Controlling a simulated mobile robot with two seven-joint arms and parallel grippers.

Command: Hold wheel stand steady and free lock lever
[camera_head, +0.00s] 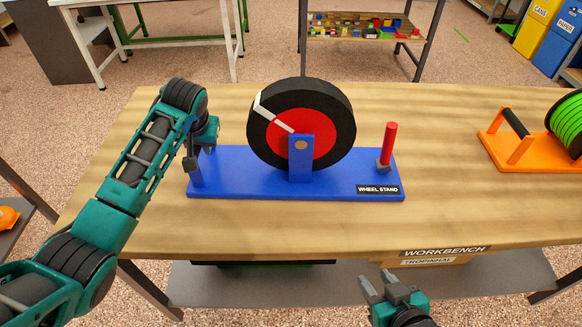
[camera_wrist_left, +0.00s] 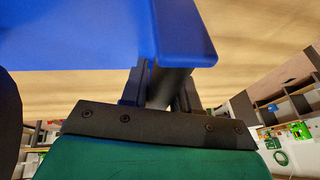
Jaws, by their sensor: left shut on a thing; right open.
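The blue wheel stand (camera_head: 240,184) stands on the wooden workbench and carries a black wheel with a red disc (camera_head: 336,110) and a white stripe. The red lock lever (camera_head: 390,138) stands upright at the stand's right end, on a grey foot. My left gripper (camera_head: 198,160) is at the stand's left end, shut on a part of the stand there. In the left wrist view the blue stand (camera_wrist_left: 75,35) fills the upper left, close to the fingers; the gripped part is mostly hidden. My right gripper (camera_head: 388,287) is open and empty, in front of the workbench's near edge.
The workbench (camera_head: 450,205) has clear room around the stand. An orange holder (camera_head: 520,158) with a green reel (camera_head: 568,122) stands at the right. A shelf with colourful parts (camera_head: 350,27) and blue and yellow bins (camera_head: 545,30) are far behind.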

